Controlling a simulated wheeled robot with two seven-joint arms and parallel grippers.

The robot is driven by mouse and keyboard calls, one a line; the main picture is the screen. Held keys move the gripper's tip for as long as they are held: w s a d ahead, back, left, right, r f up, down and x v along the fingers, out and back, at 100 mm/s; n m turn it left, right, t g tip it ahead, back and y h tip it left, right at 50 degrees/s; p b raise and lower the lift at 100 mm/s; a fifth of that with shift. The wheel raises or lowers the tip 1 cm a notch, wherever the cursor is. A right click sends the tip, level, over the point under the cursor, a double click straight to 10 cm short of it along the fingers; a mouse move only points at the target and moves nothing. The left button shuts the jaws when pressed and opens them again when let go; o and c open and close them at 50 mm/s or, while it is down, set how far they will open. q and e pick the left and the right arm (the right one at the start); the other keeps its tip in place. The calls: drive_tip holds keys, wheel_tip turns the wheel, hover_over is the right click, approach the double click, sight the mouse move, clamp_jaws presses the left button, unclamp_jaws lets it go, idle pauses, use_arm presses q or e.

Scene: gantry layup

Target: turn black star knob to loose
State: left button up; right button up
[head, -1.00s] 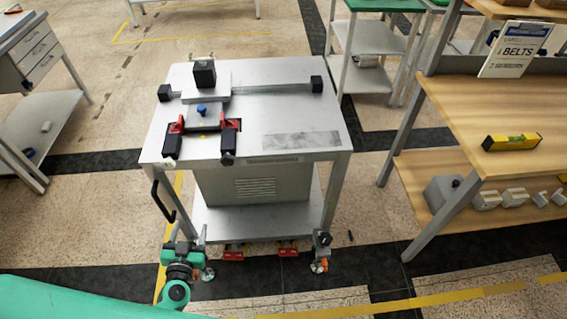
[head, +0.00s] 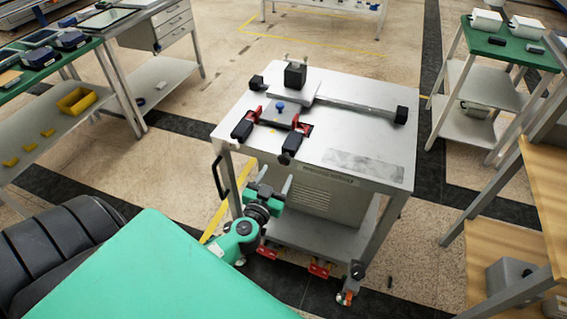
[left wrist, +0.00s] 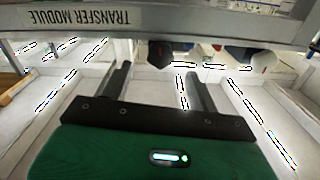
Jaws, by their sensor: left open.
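A small dark round knob (head: 358,270) sits low on the right front leg of the grey cart (head: 370,135) in the head view; it is too small to tell if it is star-shaped. My left gripper (head: 275,173) is in front of the cart's left front side, below the top, with its fingers apart and empty. In the left wrist view my left gripper (left wrist: 158,68) is open with nothing between its fingers. There, a black faceted part with a red spot (left wrist: 158,53) shows beside the inverted TRANSFER MODULE edge. My right gripper is out of view.
The cart top carries a blue knob (head: 280,106), a black block (head: 295,75) and red clamps with black grips (head: 242,130). A black handle (head: 218,178) projects at its left side. A wooden shelf unit (head: 545,190) stands at right, a green-topped table (head: 500,45) behind.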

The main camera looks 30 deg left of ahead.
sight(283, 161)
use_arm(q)
drive_tip(key=x, duration=0.5)
drive_tip(key=shift+w+a, duration=0.15)
drive_tip(key=shift+w, duration=0.4)
drive_tip(key=shift+c, duration=0.9)
drive_tip(key=c, duration=0.8)
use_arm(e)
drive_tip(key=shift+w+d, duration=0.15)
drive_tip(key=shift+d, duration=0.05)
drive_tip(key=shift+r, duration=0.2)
